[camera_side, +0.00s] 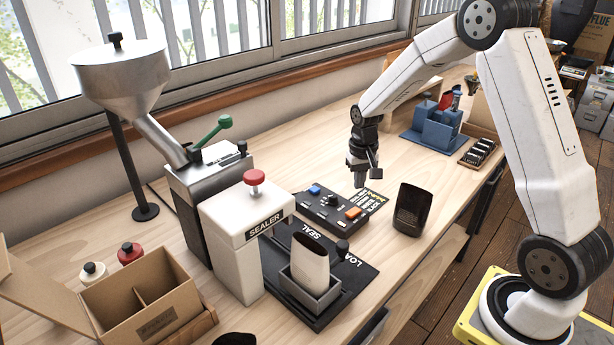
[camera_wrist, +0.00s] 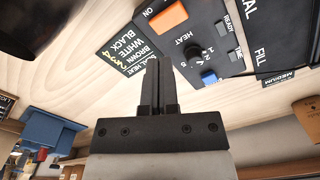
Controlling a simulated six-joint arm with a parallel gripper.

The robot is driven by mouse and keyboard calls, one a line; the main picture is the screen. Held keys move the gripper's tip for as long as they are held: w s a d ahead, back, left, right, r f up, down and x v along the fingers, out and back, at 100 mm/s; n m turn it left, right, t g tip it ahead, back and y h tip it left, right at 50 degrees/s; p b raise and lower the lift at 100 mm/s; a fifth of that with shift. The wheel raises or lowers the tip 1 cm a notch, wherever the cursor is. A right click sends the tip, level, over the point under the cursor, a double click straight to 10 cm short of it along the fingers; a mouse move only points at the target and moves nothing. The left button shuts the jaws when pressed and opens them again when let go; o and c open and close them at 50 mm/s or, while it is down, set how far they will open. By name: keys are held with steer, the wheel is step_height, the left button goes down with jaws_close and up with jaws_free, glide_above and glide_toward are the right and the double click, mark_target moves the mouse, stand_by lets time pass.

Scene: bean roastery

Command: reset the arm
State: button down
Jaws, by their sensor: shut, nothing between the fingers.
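My gripper (camera_side: 361,180) hangs pointing down above the bench, just behind and right of the black control box (camera_side: 330,208). Its fingers (camera_wrist: 158,80) are together with nothing between them. It appears to be clear of the bench. The control box has a blue button, a black knob marked HEAT and an orange switch (camera_wrist: 170,17). A black card (camera_wrist: 126,44) with a heat list lies beside the box, close to the fingertips in the wrist view.
A dark container (camera_side: 412,210) stands right of the box. The white sealer (camera_side: 248,235) and a pale pouch (camera_side: 310,262) in a grey holder stand front left. Bench behind the gripper is clear.

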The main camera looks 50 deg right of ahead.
steer(key=shift+s+a+r, duration=0.2)
steer(key=shift+a+r, duration=0.05)
steer(key=shift+a, duration=0.25)
steer(key=s+a+r+n+t, duration=0.2)
steer(key=s+a+n, duration=0.4)
steer(key=s+a, duration=0.7)
steer(key=shift+s+a+r+t, duration=0.3)
steer(key=shift+s+r, duration=0.1)
steer(key=shift+r, duration=0.1)
